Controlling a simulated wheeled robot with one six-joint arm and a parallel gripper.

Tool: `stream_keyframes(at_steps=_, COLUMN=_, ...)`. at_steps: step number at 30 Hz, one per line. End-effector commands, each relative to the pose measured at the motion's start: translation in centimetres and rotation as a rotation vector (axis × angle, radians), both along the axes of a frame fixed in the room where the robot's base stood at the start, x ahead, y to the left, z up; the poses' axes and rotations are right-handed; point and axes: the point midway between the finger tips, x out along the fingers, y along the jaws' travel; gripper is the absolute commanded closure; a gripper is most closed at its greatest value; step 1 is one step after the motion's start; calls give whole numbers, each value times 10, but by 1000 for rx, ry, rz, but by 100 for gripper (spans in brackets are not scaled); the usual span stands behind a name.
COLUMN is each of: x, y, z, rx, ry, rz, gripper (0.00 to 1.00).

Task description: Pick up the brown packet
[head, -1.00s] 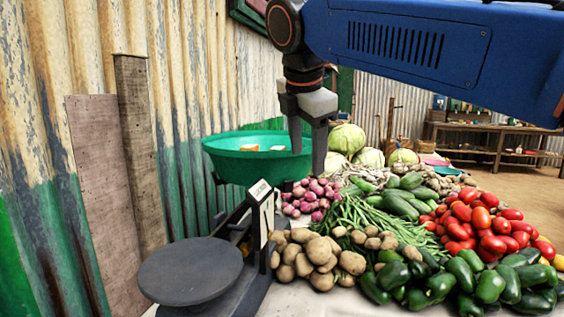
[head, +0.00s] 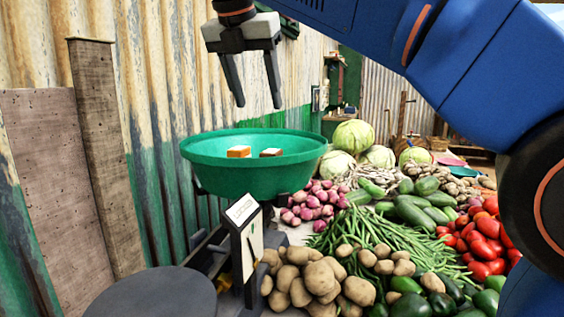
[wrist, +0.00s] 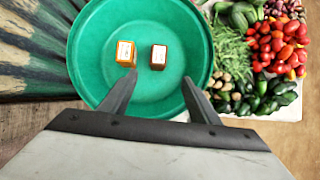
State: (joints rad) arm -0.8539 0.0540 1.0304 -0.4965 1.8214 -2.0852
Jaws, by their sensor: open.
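The brown packet (head: 271,153) is a small block with a pale label on top. It sits in the green bowl (head: 225,181), to the right of an orange packet (head: 239,152). In the wrist view the brown packet (wrist: 158,57) lies on the bowl's floor (wrist: 110,82), apart from the orange packet (wrist: 126,53). My gripper (head: 258,106) is open and empty above the bowl, with its fingers pointing down. In the wrist view the brown packet appears just beyond the gap between my fingertips (wrist: 159,75). The bowl's near wall hides the packets' lower parts in the head view.
The bowl is on a balance with an upright dial (head: 246,228) and a dark round plate (head: 150,297) in front. Potatoes (head: 318,278), onions (head: 318,200), beans and other vegetables crowd the right side. A corrugated wall (head: 150,110) stands close on the left.

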Motion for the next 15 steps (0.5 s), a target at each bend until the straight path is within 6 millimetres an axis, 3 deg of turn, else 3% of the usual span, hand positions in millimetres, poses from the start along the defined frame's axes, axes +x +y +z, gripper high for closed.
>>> stream_keyframes(at_steps=5, x=2, y=6, z=-2, rx=-22, ry=5, rz=35, gripper=44)
stream_keyframes(at_steps=15, x=29, y=-5, z=-52, rx=-22, ry=6, rz=31, gripper=44)
